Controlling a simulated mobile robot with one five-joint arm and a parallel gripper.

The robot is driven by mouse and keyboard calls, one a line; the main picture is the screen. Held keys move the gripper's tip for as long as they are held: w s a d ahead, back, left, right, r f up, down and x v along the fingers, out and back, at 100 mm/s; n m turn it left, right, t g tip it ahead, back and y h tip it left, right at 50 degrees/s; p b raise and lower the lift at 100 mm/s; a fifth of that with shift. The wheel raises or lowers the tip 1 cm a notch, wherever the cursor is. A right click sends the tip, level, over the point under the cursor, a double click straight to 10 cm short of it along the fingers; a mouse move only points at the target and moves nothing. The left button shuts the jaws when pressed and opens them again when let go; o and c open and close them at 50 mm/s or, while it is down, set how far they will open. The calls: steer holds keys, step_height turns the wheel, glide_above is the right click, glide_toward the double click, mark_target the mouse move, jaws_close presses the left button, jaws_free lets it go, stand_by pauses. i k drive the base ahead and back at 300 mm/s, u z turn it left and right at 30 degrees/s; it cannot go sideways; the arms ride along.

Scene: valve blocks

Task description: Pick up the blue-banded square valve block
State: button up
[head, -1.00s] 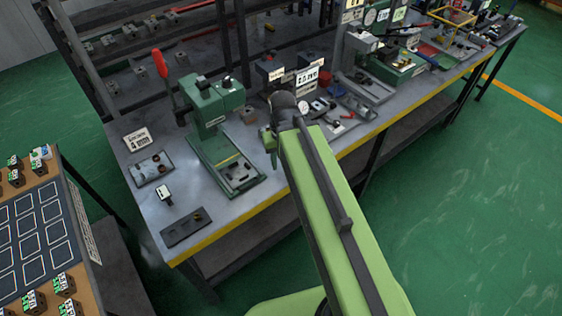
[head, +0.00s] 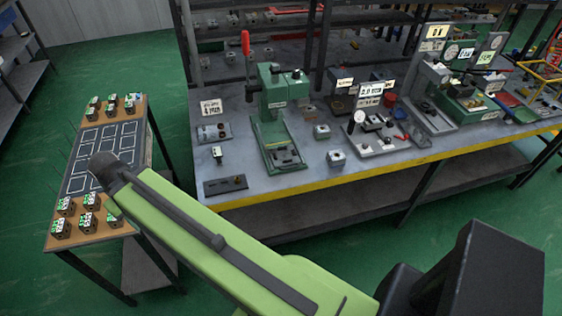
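Small dark valve blocks with green and white tops sit in two groups on the small side table (head: 146,112). The far group (head: 111,107) is at its back edge and the near group (head: 87,222) at its front edge. The bands are too small for me to tell which block is the blue-banded square one. The arm covers part of the near group.
A dark board (head: 97,155) with white outlined squares lies between the two groups. A long grey workbench (head: 228,179) with a yellow front edge stands right of the table. It carries a green press (head: 275,140) and small parts. Green floor (head: 60,110) is open at the left.

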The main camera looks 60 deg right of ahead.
mark_target(334, 163)
steer(key=u, duration=0.95)
steer(key=k, duration=1.4)
steer(key=z, duration=0.7)
steer(key=i, duration=1)
steer(key=u, duration=0.1)
